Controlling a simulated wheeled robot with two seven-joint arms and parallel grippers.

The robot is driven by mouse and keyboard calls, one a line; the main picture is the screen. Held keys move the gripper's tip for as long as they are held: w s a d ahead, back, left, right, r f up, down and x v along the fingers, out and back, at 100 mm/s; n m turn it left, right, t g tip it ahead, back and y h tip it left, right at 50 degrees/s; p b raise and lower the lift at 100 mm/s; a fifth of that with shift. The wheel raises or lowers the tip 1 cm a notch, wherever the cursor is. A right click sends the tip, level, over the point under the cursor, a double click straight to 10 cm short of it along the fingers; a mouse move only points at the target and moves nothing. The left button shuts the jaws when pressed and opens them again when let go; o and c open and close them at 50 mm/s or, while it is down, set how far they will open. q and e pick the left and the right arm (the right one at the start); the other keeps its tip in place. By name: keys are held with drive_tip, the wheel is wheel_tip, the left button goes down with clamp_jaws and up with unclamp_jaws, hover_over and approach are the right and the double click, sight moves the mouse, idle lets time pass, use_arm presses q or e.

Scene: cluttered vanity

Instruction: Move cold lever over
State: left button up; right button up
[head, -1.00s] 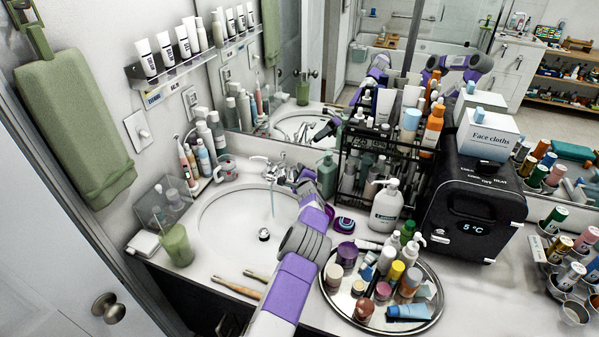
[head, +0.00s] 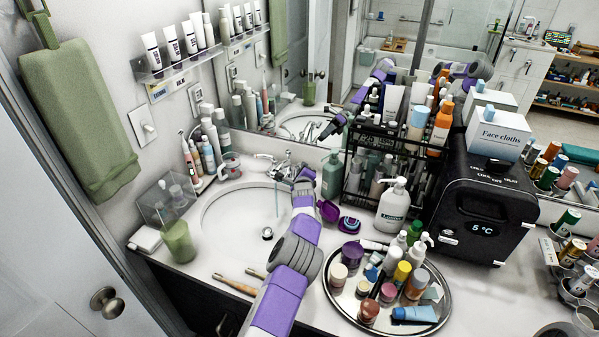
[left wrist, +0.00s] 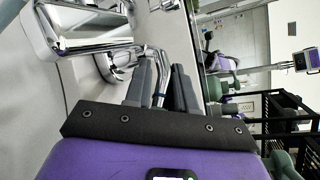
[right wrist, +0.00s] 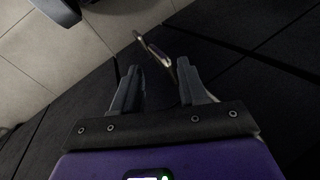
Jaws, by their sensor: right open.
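The chrome faucet (head: 268,163) stands behind the round sink basin (head: 215,222). My left gripper (head: 297,172) is at the faucet's right side in the head view, partly hidden by my own arm. In the left wrist view, the large chrome spout (left wrist: 95,45) is at the upper left. A slim curved chrome lever (left wrist: 161,72), apparently the cold lever, lies between the fingers of my left gripper (left wrist: 165,75). The fingers are close to it; I cannot tell whether they grip it.
A soap pump bottle (head: 392,205), a green bottle (head: 332,175) and a purple round container (head: 327,211) stand right of my left arm. A round tray (head: 335,300) of bottles is nearer. A green cup (head: 180,242) stands left of the basin.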

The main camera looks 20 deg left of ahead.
use_arm(q)
drive_tip(key=o, duration=0.4)
drive_tip(key=shift+w+d+r, duration=0.1)
drive_tip(key=shift+w+r, duration=0.05)
drive_tip(key=shift+r, duration=0.2)
drive_tip(key=shift+c, duration=0.2)
drive_tip(key=shift+f, duration=0.15)
drive_tip(key=shift+s, duration=0.2)
drive_tip(key=p+v, duration=0.1)
drive_tip(key=v, duration=0.6)
drive_tip(key=shift+s+d, duration=0.1)
